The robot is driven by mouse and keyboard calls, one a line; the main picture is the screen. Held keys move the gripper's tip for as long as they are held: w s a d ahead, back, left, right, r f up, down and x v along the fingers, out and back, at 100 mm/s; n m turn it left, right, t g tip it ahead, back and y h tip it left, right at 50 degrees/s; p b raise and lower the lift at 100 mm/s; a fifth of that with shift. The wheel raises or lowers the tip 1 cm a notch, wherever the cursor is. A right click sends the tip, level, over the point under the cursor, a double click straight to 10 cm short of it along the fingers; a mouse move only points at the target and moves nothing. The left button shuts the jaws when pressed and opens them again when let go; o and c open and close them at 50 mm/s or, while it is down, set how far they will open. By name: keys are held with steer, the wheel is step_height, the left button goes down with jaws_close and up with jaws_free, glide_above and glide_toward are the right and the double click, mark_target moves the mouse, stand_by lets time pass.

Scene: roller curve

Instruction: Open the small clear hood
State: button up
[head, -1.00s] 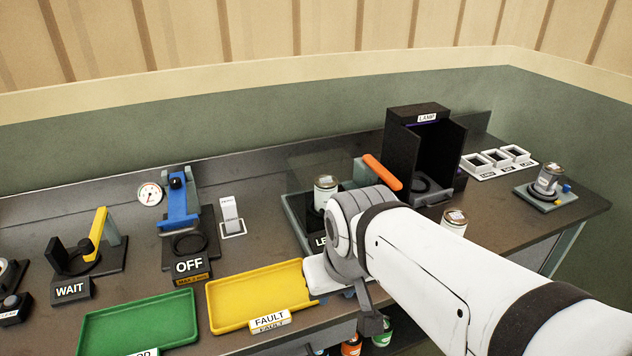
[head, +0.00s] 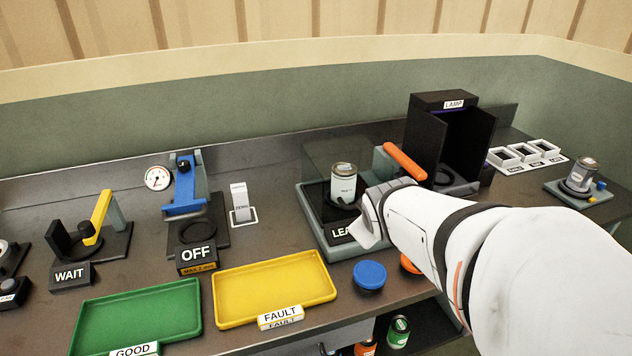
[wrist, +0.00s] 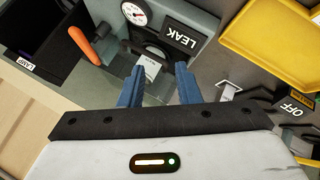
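The clear hood (head: 322,155) is a faint see-through panel at the LEAK station (head: 322,235). Its outline is weak, and I cannot tell whether it stands upright behind or covers the can. A can (head: 343,186) with a white label stands on the station; part of it shows in the wrist view (wrist: 150,66). My gripper (wrist: 160,67) is open, its two blue fingers apart, with the can in view between and beyond them. I cannot tell whether they touch the hood. In the head view my wrist hides the fingers, at the station's right front.
An orange handle (head: 405,161) rises right of the station, beside the black lamp box (head: 430,140). A round gauge (wrist: 133,13) is near the LEAK sign. A blue disc (head: 370,275) and yellow FAULT tray (head: 275,288) lie in front. Small white frames (head: 525,155) stand right.

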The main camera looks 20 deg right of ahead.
mark_target(348, 182)
steer(key=w+d+f+n+t+y+b, duration=0.1)
steer(key=w+f+n+t+b, duration=0.1)
steer(key=w+f+n+b, duration=0.1)
steer(key=w+d+f+n+t+y+b, duration=0.1)
steer(key=w+d+f+n+t+b, duration=0.1)
steer(key=w+n, duration=0.4)
steer(key=w+d+f+n+t+y+b, duration=0.1)
steer(key=w+d+f+n+t+b, duration=0.1)
steer(key=w, duration=0.4)
steer(key=shift+w+d+f+n+t+y+b, duration=0.2)
steer(key=shift+f+n+t+b, duration=0.1)
steer(key=shift+f+n+b, duration=0.3)
steer(key=shift+w+d+f+n+t+y+b, duration=0.1)
steer(key=shift+w+f+n+t+y+b, duration=0.15)
steer(key=shift+f+n+b, duration=0.35)
steer(key=shift+s, duration=0.15)
jaws_close()
